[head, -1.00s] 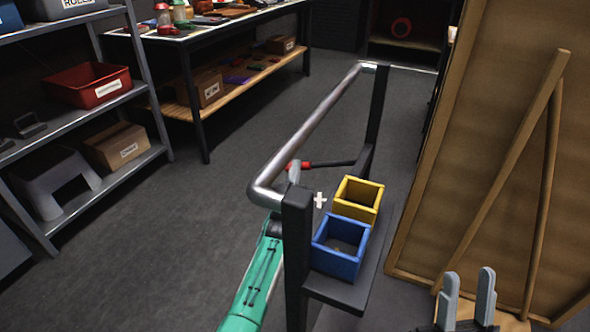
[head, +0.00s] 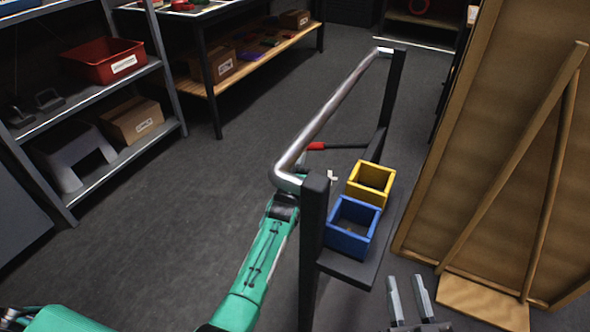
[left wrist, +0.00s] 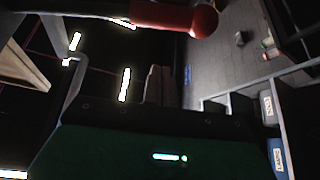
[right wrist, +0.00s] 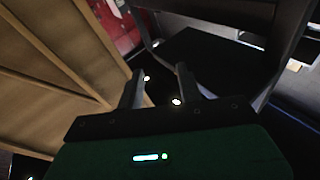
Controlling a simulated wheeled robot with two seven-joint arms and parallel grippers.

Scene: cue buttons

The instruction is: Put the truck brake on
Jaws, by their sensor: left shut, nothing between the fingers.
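The truck's brake lever is a dark rod with a red grip (head: 316,146), beyond the silver push bar (head: 330,112) in the head view. The red grip (left wrist: 180,15) also crosses the top of the left wrist view. My left gripper (left wrist: 158,85) is shut and empty, below the grip in that view. In the head view the left arm reaches up to the near end of the push bar, and its fingers are hidden there. I cannot tell whether they touch the lever. My right gripper (head: 409,297) is open and empty, right of the truck.
The truck's dark shelf carries a yellow bin (head: 370,184) and a blue bin (head: 352,228). A dark post (head: 313,235) stands beside my left arm. A wooden panel (head: 510,150) leans at the right. A shelf rack (head: 95,90) is at left; the floor between is clear.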

